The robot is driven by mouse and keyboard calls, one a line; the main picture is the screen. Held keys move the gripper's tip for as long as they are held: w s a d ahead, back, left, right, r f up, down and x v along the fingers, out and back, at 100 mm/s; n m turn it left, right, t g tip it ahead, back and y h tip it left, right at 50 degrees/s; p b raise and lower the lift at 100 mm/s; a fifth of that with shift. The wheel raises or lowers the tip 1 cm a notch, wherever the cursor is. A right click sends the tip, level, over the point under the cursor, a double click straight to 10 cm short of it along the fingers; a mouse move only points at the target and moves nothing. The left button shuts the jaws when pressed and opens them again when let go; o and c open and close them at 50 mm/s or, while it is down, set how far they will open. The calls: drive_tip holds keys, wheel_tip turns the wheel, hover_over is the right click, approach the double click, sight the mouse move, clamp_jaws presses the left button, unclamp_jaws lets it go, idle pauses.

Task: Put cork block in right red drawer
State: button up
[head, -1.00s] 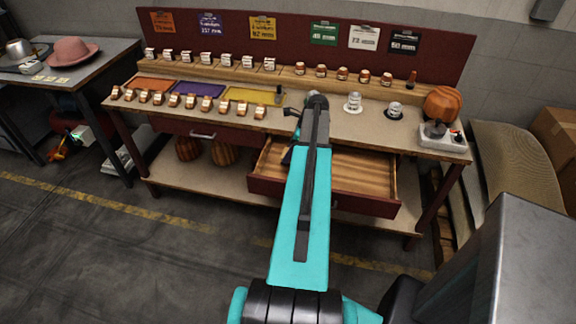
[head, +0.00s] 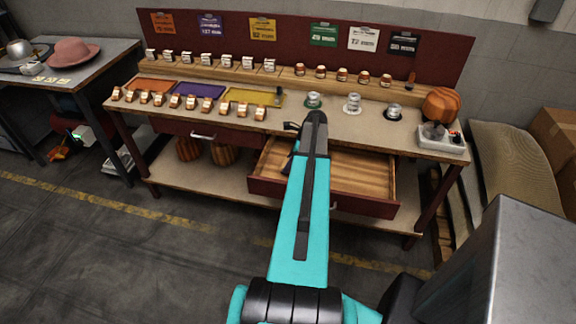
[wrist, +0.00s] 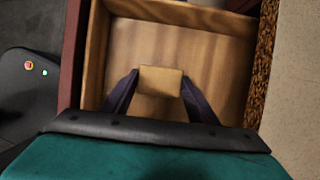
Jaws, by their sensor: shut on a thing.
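The cork block (wrist: 160,80) is a small tan block between the two dark fingers of my gripper (wrist: 160,82) in the wrist view. My gripper is shut on it. The open right red drawer (head: 350,205) has a bare wooden inside, and it also shows in the wrist view (wrist: 98,50). The block is over the drawer's floor; I cannot tell how high.
The left red drawer (head: 203,135) is shut. The workbench top (head: 340,128) above the drawers carries rows of small blocks, three round metal pieces and an orange ribbed form (head: 442,105). The right part of the open drawer is clear.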

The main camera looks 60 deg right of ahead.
drive_tip(key=shift+f, duration=0.85)
drive_tip(key=shift+f, duration=0.15)
drive_tip(key=o, duration=1)
drive_tip(key=shift+r, duration=0.2)
drive_tip(key=b+v, duration=0.3)
drive_tip(key=v, duration=0.9)
drive_tip(key=shift+w, duration=0.1)
